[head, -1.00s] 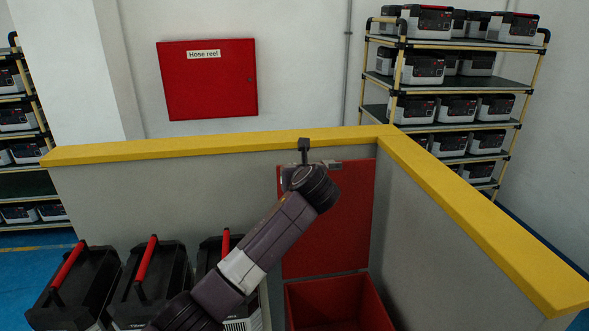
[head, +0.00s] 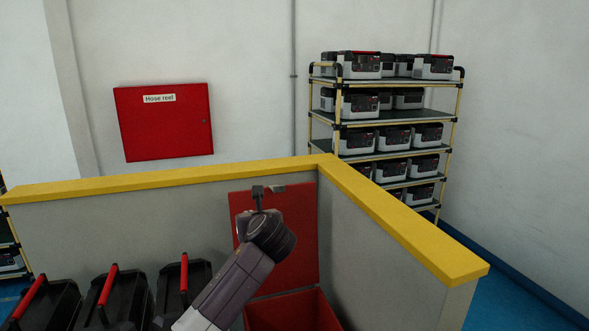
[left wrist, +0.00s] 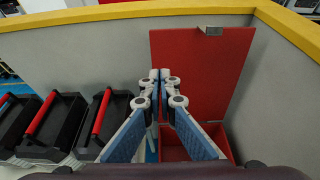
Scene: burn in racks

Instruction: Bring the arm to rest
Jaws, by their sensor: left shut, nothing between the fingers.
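My left arm reaches up from the bottom of the head view, in front of the low grey wall. The right gripper is not in view.
A low wall with a yellow top (head: 160,176) surrounds the area. Several black cases with red handles (head: 110,298) stand at lower left. A rack (head: 390,115) of power units stands beyond the wall. A red hose reel cabinet (head: 163,122) hangs on the back wall.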

